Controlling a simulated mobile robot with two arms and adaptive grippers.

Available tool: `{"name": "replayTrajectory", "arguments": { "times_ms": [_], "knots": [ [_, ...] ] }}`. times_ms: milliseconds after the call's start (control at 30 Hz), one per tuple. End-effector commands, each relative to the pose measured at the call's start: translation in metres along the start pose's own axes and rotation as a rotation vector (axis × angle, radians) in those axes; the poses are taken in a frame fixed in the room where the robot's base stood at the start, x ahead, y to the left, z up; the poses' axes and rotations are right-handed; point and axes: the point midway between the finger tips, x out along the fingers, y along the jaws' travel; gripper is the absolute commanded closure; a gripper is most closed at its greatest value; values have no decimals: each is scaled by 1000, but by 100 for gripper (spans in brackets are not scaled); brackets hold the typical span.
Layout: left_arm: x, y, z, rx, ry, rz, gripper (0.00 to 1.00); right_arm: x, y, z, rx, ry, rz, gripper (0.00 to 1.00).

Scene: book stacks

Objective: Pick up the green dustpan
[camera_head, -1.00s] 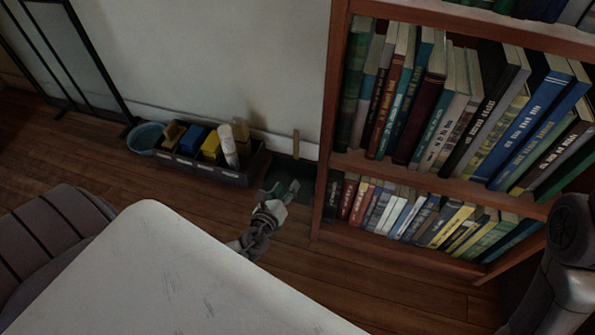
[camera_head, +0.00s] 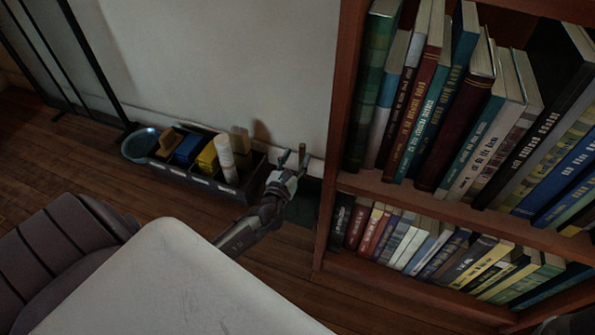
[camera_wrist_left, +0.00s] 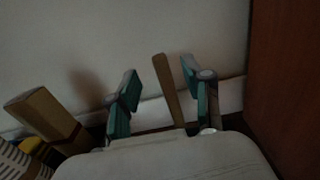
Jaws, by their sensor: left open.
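The green dustpan (camera_head: 303,208) stands on the floor against the wall, beside the bookshelf. Its dark green pan is partly hidden by my left gripper. A wooden handle stands upright from it and shows in the left wrist view (camera_wrist_left: 168,88). My left gripper (camera_head: 293,160) is open at the handle, above the pan. In the left wrist view its two teal-padded fingers (camera_wrist_left: 158,80) stand on either side of the handle, with gaps showing. The pan is hidden in that view.
A dark caddy (camera_head: 205,180) with brushes and coloured boxes stands close on the left, beside a teal bowl (camera_head: 140,145). The tall bookshelf (camera_head: 328,200) is close on the right. A white surface (camera_head: 190,290) fills the lower foreground.

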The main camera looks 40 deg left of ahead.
Motion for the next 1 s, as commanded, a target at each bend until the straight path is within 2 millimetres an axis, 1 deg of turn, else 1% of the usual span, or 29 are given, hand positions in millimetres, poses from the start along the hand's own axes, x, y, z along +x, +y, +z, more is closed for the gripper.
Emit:
{"name": "replayTrajectory", "arguments": {
  "times_ms": [33,167,300,400,567,600,667,800,900,1000],
  "knots": [
    [7,0,-4,-2,-2,1,50,-8,-2,-3,0,0,0,63],
    [28,0,-7,-5,-4,2,50,-23,-5,-8,0,0,0,63],
    [44,0,-4,-3,-2,2,50,-29,-6,-10,0,-1,0,63],
    [48,0,-3,-2,0,0,50,-29,-6,-10,0,-1,0,63],
    [48,0,-2,-1,0,0,50,-28,-6,-10,0,-1,0,63],
    [48,0,-2,-1,0,0,52,-28,-6,-10,0,0,0,63],
    [48,0,-2,-1,0,0,62,-28,-6,-10,0,0,0,63],
    [48,0,-2,-1,0,0,85,-28,-6,-10,0,0,0,63],
    [48,0,-2,-1,0,0,100,-28,-6,-10,0,0,0,63],
    [48,0,-2,-1,0,0,100,-28,-6,-10,0,0,0,63]
  ]
}}
